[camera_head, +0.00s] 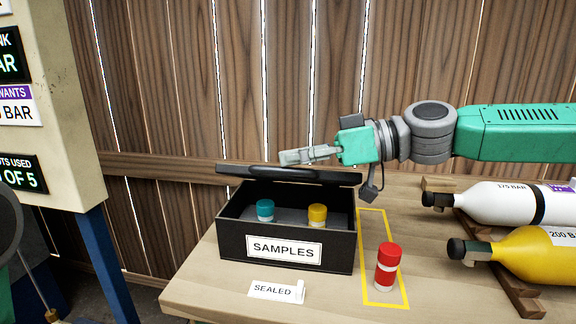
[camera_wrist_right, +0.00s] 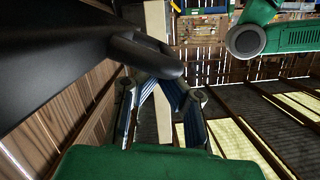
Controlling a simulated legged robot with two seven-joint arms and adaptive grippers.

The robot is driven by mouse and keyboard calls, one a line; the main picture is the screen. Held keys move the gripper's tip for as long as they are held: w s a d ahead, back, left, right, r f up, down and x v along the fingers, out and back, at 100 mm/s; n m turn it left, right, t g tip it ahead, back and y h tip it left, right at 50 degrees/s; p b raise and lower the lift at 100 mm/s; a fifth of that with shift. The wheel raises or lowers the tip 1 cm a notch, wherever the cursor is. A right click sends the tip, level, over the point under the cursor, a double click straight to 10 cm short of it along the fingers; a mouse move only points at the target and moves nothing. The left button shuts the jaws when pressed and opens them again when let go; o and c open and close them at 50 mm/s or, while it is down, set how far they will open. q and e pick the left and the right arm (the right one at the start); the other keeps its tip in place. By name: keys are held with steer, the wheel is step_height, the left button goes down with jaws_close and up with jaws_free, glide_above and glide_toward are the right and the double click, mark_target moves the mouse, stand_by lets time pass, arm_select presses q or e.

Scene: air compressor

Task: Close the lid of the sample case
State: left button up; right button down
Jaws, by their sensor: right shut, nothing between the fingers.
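The black sample case (camera_head: 235,240) stands on the workbench with a "SAMPLES" label on its front. Its black lid (camera_head: 335,178) is raised along the back and seen nearly edge-on, so the case is open at the front. A teal-capped vial (camera_head: 265,210) and a yellow-capped vial (camera_head: 317,214) stand inside. My right gripper (camera_head: 284,157) is shut and empty, with its fingers just above and behind the lid. I cannot tell whether they touch it. In the wrist view, the dark lid (camera_wrist_right: 60,45) fills the upper left, close to the gripper fingers (camera_wrist_right: 160,85). My left gripper is out of view.
A red-capped vial (camera_head: 387,268) stands in a yellow outlined area (camera_head: 370,225) right of the case. A "SEALED" tag (camera_head: 275,291) lies in front. White (camera_head: 490,203) and yellow (camera_head: 530,250) cylinders lie on wooden supports at right. A plank wall (camera_head: 250,80) stands behind.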

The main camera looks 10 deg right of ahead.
steer(key=s+a+f+n+b, duration=0.2)
steer(key=s+f+b, duration=0.2)
steer(key=f+b, duration=0.4)
step_height(320, 180, down, 2)
steer(key=shift+f+t+h, duration=0.1)
steer(key=shift+t+h, duration=0.2)
steer(key=shift+f, duration=0.15)
steer(key=shift+a, duration=0.1)
